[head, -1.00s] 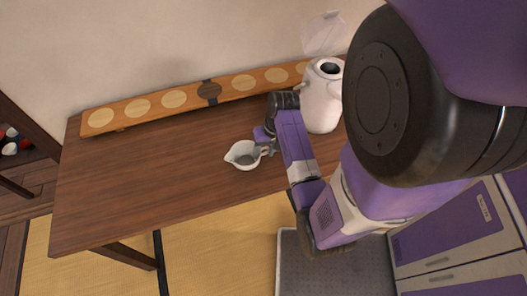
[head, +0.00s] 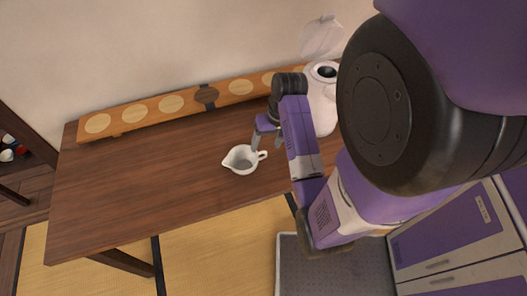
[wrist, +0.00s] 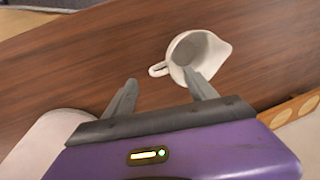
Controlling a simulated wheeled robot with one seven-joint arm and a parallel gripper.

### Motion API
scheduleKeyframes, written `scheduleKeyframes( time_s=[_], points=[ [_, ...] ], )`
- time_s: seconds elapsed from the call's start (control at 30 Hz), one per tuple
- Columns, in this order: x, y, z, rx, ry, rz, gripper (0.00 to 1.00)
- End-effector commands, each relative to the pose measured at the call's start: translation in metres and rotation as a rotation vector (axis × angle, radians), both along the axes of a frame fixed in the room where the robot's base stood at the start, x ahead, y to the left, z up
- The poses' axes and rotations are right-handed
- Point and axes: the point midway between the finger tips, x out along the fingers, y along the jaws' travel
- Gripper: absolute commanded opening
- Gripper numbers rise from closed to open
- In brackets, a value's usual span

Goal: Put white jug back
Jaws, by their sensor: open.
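The white jug (head: 241,160) stands upright on the brown wooden table (head: 150,185), near its front edge, with its handle to the right and its spout to the left. In the wrist view the jug (wrist: 199,58) looks empty, and its handle faces the fingers. My gripper (head: 265,144) is open and empty, just behind and above the handle. In the wrist view the gripper's fingers (wrist: 160,80) are spread apart, with the right fingertip overlapping the jug's lower edge. I cannot tell whether it touches.
A white pot (head: 322,110) with a raised lid stands at the right, partly behind my arm. The table's left half is clear.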

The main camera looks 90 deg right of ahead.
Motion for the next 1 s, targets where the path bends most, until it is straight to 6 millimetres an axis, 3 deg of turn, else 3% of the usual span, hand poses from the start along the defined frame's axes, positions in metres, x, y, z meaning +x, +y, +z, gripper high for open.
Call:
scheduleKeyframes(
  time_s=[0.23, 0.37, 0.47, 0.6, 0.73, 0.87, 1.0],
  points=[
    [-0.007, 0.000, 0.037, 0.000, -0.001, 0.001, 0.65],
    [-0.006, 0.003, 0.039, -0.005, -0.001, 0.007, 0.65],
    [0.007, 0.016, 0.028, -0.042, -0.006, 0.039, 0.65],
    [0.040, 0.053, 0.001, -0.159, -0.033, 0.134, 0.65],
    [0.064, 0.095, -0.012, -0.291, -0.084, 0.239, 0.65],
    [0.077, 0.137, -0.012, -0.415, -0.153, 0.347, 0.65],
    [0.082, 0.188, 0.004, -0.548, -0.262, 0.479, 0.65]
  ],
)
